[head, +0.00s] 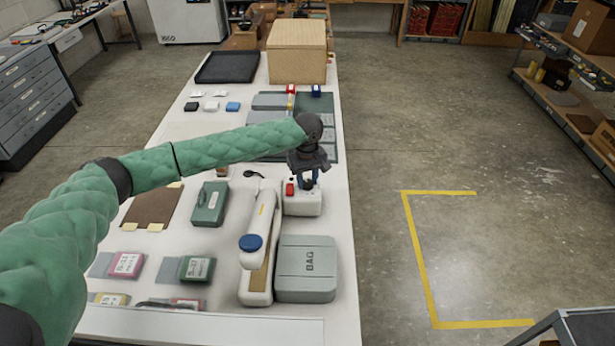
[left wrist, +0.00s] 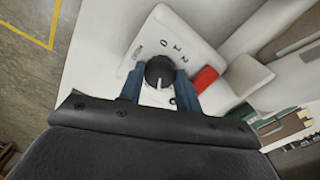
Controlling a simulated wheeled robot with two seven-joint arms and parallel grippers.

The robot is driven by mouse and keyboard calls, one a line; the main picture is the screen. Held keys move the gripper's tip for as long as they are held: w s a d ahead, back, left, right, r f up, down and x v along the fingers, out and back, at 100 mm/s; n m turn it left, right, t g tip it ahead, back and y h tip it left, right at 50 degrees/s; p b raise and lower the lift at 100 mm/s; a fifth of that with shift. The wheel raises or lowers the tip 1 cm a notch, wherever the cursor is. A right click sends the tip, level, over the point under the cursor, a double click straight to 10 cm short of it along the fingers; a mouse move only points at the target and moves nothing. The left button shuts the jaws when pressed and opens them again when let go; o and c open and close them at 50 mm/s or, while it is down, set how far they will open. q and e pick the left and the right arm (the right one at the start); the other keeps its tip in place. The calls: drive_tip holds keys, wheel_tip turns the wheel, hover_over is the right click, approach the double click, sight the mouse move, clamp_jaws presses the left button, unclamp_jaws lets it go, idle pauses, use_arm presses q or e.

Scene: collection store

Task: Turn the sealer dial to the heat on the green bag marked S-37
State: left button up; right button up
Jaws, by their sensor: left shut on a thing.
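The sealer (head: 258,265) is a long white device with a blue knob on its arm. Its white control box (head: 303,204) has a red switch (head: 290,188), which also shows in the left wrist view (left wrist: 205,79). My left gripper (head: 308,181) points down over this box. In the left wrist view its blue fingers sit on either side of the black dial (left wrist: 160,70), shut on it. The dial's white mark points toward the picture's bottom; some printed digits show around it, others are hidden. A green bag (head: 197,269) lies left of the sealer; its label is too small to read surely.
A wicker box (head: 297,52) stands at the far end. The right-hand floor is largely clear.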

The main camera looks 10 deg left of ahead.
sight(307, 182)
drive_tip(key=shift+s, duration=0.25)
use_arm(q)
drive_tip(key=o, duration=1)
drive_tip(key=shift+c, duration=0.2)
use_arm(e)
drive_tip(key=shift+a, duration=0.1)
use_arm(q)
drive_tip(key=shift+r, duration=0.25)
wheel_tip(307, 182, up, 6)
drive_tip(key=b, duration=0.3)
drive_tip(key=shift+r+b, duration=0.3)
drive_tip(key=shift+r, duration=0.35)
use_arm(e)
drive_tip(key=w+a, duration=0.1)
drive_tip(key=w, duration=0.8)
drive_tip(key=shift+a+t, duration=0.25)
drive_tip(key=shift+t, duration=0.05)
